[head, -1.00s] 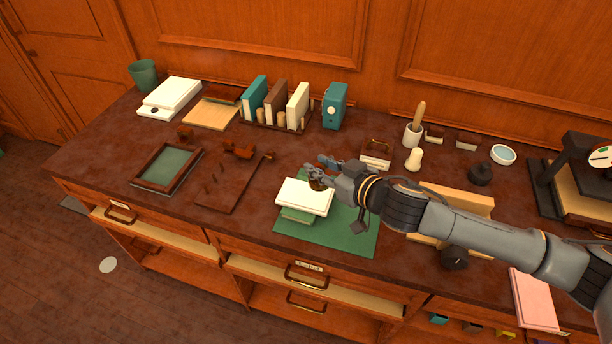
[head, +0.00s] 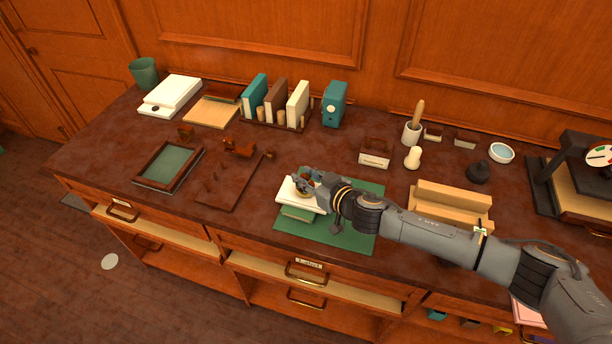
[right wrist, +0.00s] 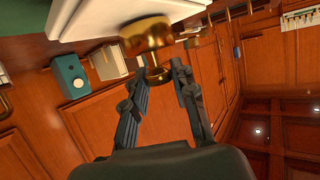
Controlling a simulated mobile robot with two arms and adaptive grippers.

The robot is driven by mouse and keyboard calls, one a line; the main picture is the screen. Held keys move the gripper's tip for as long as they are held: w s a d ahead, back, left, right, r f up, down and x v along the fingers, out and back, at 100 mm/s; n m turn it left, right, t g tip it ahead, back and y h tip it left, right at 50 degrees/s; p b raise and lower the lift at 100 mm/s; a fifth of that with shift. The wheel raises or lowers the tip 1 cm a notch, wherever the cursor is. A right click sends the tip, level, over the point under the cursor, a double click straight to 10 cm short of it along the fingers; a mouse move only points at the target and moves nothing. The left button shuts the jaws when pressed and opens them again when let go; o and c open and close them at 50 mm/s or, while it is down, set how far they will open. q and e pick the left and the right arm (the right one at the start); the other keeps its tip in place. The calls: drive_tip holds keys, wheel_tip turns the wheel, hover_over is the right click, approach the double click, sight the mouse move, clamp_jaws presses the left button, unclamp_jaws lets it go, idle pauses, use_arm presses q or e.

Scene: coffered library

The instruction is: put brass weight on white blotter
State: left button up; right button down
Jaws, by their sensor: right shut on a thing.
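The white blotter (head: 289,194) is a flat white slab on top of a green block, standing on a green mat (head: 349,229). My right gripper (head: 302,183) is over the blotter and shut on the brass weight. In the right wrist view the brass weight (right wrist: 147,36) is a shiny gold knobbed piece, its narrow end between the fingertips (right wrist: 168,75). Its wide end is at the edge of the white blotter (right wrist: 85,16); I cannot tell whether they touch. In the head view the gripper mostly hides the weight. My left gripper is not in view.
A wooden tray (head: 228,178) and a framed green panel (head: 168,166) lie to the left. Books (head: 276,104) and a teal box file (head: 335,105) stand behind. A wooden stand (head: 452,205) is to the right, near my right arm. Drawers below are partly open.

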drive_tip(key=shift+f, duration=0.1)
drive_tip(key=c, duration=1.1)
unclamp_jaws()
drive_tip(key=shift+r, duration=0.2)
drive_tip(key=shift+s+d, duration=0.15)
drive_tip(key=shift+s, duration=0.1)
drive_tip(key=b+v, duration=0.1)
drive_tip(key=v, duration=1)
drive_tip(key=shift+s+d+r, duration=0.1)
drive_tip(key=shift+s+d, duration=0.05)
drive_tip(key=shift+s, duration=0.05)
